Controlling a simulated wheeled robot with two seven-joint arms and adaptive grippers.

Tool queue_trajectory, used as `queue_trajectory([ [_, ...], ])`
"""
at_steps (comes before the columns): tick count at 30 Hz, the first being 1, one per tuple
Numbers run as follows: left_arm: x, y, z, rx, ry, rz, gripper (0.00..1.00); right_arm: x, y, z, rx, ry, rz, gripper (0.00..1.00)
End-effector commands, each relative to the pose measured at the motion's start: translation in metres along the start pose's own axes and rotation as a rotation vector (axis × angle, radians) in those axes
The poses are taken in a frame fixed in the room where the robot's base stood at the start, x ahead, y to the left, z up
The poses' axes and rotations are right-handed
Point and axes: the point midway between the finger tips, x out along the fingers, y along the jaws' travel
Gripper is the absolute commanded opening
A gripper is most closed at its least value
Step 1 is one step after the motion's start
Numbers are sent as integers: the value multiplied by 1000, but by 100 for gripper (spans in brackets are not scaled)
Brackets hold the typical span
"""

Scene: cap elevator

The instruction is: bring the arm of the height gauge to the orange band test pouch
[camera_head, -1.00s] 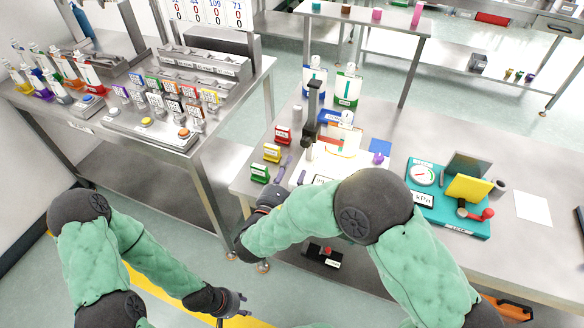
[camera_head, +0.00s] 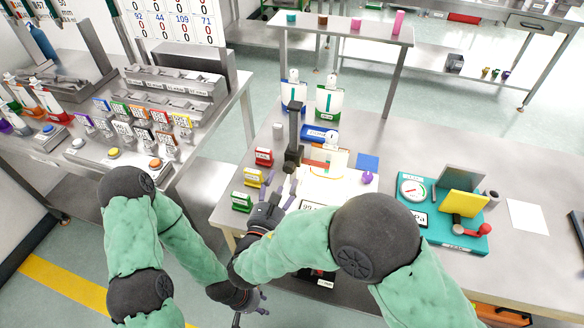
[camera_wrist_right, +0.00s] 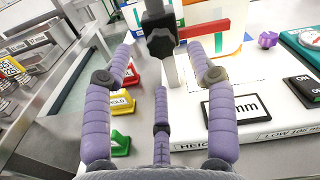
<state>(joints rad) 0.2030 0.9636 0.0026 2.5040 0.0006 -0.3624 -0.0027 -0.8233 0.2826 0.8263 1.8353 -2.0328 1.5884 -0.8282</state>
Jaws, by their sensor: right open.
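The height gauge stands on the right bench, with a dark column (camera_head: 295,125), a white base with a mm display (camera_wrist_right: 232,108), a red arm (camera_wrist_right: 205,30) and a black knob (camera_wrist_right: 161,42). A white pouch with orange edging (camera_head: 341,160) stands beside the column, behind the red arm; it looks like the orange band test pouch. My right gripper (camera_head: 277,205) is at the bench's front edge, facing the gauge. In the right wrist view its purple fingers (camera_wrist_right: 163,70) are spread and empty, with the knob just beyond them. My left gripper (camera_head: 256,303) hangs low, away from the bench; its fingers are too small to judge.
Red (camera_head: 264,157), yellow (camera_head: 253,177) and green (camera_head: 241,202) labelled blocks stand left of the gauge. A purple knob (camera_head: 368,178) lies right of it, and a teal leak tester (camera_head: 440,215) is further right. Two pouches (camera_head: 328,103) stand behind.

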Motion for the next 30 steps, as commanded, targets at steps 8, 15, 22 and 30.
queue_trajectory([
  [8, 15, -5, -1, 0, 1, 0, 40, 48, -1, -2, 3, 0, -4, 57],
  [15, 19, -7, -1, 0, 1, 0, 40, 67, 0, 0, 3, -1, -1, 57],
  [22, 19, -6, -1, 0, 1, 0, 40, 69, 0, 1, 2, -1, -1, 57],
  [30, 19, -7, -1, 0, 1, 0, 40, 69, 0, 0, 2, -1, 0, 7],
])
